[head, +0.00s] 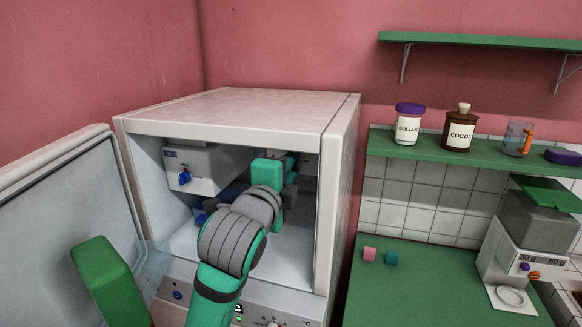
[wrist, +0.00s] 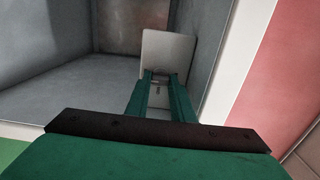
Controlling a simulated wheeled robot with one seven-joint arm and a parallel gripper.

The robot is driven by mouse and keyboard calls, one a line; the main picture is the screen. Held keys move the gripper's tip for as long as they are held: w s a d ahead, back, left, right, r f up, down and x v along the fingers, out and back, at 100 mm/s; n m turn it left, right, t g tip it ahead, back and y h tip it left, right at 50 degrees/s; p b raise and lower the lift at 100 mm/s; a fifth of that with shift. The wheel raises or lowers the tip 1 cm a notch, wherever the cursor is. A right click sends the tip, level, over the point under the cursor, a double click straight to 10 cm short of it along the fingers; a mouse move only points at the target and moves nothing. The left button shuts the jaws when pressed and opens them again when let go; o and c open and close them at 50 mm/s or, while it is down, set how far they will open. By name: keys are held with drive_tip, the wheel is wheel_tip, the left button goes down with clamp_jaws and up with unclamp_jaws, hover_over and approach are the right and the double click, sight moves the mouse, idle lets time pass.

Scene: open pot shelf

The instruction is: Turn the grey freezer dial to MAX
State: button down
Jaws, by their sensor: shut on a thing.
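The freezer (head: 220,107) stands open. My gripper (wrist: 160,76) is inside it, near the right wall, reaching toward the back. In the wrist view its two green fingers are closed on a small grey thing in front of a pale plate (wrist: 168,48); this appears to be the grey dial, mostly hidden between the fingertips. Its setting and the MAX mark cannot be read. In the head view my wrist hides the dial and fingertips. A blue dial (head: 184,177) sits on a grey housing (head: 208,168) at the upper left inside.
The open door (head: 50,210) stands at the left. The freezer's side walls lie close to my arm. A control panel (head: 255,300) with knobs runs below the opening. At right, a green counter (head: 400,285) holds pink and teal cubes and a scale (head: 525,250); jars stand on the shelf (head: 480,150).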

drive_tip(key=shift+f, duration=0.1)
drive_tip(key=c, duration=1.5)
unclamp_jaws()
drive_tip(key=shift+c, duration=0.2)
drive_tip(key=shift+s, duration=0.15)
drive_tip(key=v, duration=1)
drive_tip(key=shift+s+a, duration=0.2)
drive_tip(key=shift+s, duration=0.15)
